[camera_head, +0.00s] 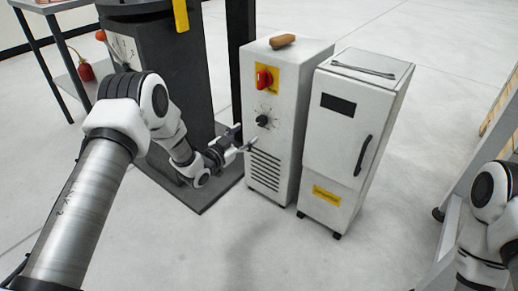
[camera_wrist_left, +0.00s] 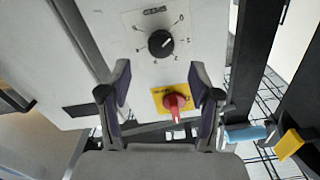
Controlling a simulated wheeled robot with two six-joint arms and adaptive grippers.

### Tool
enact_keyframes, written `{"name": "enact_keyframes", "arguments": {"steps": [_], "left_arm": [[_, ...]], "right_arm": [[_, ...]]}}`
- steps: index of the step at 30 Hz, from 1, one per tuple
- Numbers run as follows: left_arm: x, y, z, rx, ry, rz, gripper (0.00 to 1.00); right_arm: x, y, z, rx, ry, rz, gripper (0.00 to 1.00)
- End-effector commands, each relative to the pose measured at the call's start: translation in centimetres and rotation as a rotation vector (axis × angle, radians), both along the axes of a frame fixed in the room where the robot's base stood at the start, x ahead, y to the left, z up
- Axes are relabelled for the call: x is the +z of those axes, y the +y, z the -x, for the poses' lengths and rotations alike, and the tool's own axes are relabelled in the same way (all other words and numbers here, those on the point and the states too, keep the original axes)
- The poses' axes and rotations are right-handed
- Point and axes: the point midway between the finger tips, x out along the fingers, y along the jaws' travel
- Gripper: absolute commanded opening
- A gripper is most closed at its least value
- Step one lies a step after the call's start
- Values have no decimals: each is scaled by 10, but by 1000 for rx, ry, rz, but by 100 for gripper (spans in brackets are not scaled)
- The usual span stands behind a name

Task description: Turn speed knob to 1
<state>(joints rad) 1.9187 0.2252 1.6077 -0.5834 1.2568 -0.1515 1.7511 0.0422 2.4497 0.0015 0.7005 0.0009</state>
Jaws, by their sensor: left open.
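The speed knob (camera_head: 262,120) is a round black knob on the front of the narrow white cabinet (camera_head: 270,150), below a red switch on a yellow plate (camera_head: 264,79). In the left wrist view the knob (camera_wrist_left: 161,43) sits in a ring of small numbers, beyond the fingers; its setting is too small to read surely. The red switch (camera_wrist_left: 174,101) shows between the fingers. My left gripper (camera_head: 249,138) is open and empty, close to the cabinet front, just below and left of the knob, seemingly apart from it. My right arm shows at the right edge; its gripper is out of view.
A brown block (camera_head: 283,41) lies on the narrow cabinet. A second white cabinet (camera_head: 346,120) with a black handle stands to its right. A dark machine column (camera_head: 180,75) on a base plate stands left, near my left arm. The floor in front is clear.

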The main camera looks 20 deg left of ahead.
Motion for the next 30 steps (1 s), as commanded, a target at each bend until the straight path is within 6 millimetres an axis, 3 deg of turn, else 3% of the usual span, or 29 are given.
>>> {"name": "enact_keyframes", "arguments": {"steps": [5, 15, 23, 24, 29, 30], "left_arm": [[1, -5, -17, -9, -30, -7, 63], [0, -25, -72, -8, -24, -5, 63], [3, -26, -76, -5, -21, -3, 63], [3, -26, -76, -6, -20, -3, 60], [3, -26, -76, -6, -20, -3, 3], [3, -26, -76, -6, -20, -3, 3]], "right_arm": [[-14, 0, -1, -1, -3, 0, 40], [-44, -1, -2, -8, -7, 1, 40], [-43, -1, -3, -9, -7, 1, 40], [-43, -1, -3, -9, -7, 1, 40], [-43, -1, -3, -9, -7, 1, 40], [-43, -1, -3, -9, -7, 1, 40]]}}
